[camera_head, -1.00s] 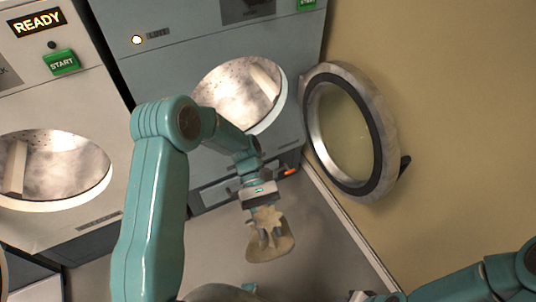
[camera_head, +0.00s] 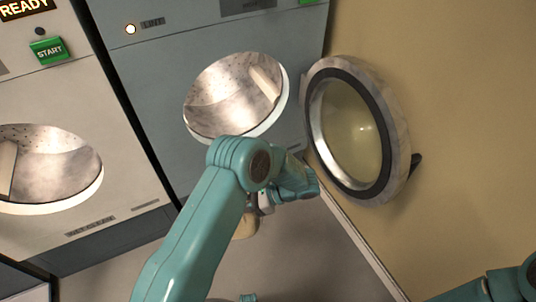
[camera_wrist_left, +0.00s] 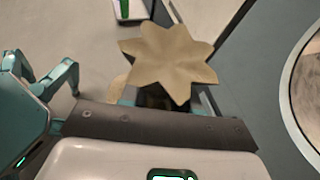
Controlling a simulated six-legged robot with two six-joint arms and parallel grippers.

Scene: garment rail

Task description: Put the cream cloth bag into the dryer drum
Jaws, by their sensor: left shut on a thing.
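The cream cloth bag (camera_head: 245,227) shows only in part below my left forearm in the head view. In the left wrist view its gathered, star-shaped top (camera_wrist_left: 168,60) spreads out above the fingers. My left gripper (camera_head: 263,203) is shut on the bag and holds it in front of the grey dryer, lower than the round opening. The drum (camera_head: 225,95) of the grey dryer is open and its visible inside is bare metal. My left arm covers the lower edge of the opening. My right gripper is out of view.
The dryer's round glass door (camera_head: 352,135) stands swung open to the right, near the tan wall (camera_head: 470,120). A white dryer (camera_head: 120,150) with its own open drum (camera_head: 50,170) stands on the left. Grey floor (camera_head: 310,260) shows clear below.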

